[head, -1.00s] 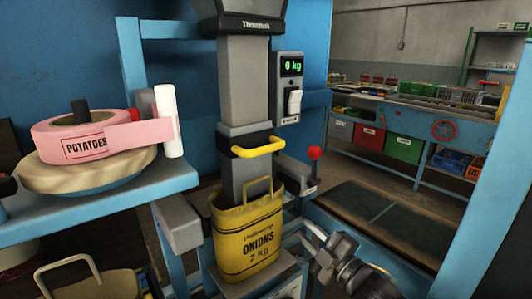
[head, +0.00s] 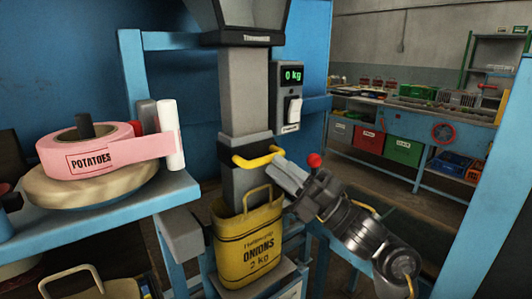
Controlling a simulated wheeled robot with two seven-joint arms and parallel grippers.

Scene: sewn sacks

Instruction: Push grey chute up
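The grey chute (head: 242,95) stands upright in the middle of the head view, under a dark hopper. A yellow handle (head: 257,157) sticks out from its black collar. The chute's lower end goes down into the open top of a yellow onion sack (head: 247,247). My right gripper (head: 283,172) is just right of the handle, its fingers pointing up and left towards the handle's right end. It looks close to the handle, but I cannot tell whether it touches it or how far its fingers are apart. My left gripper is not in view.
A scale display (head: 292,75) reading 0 kg and a red-knobbed lever (head: 314,160) are right of the chute. A blue shelf (head: 110,207) with a pink POTATOES tape roll (head: 85,150) is at left. Shelving with crates stands behind at right.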

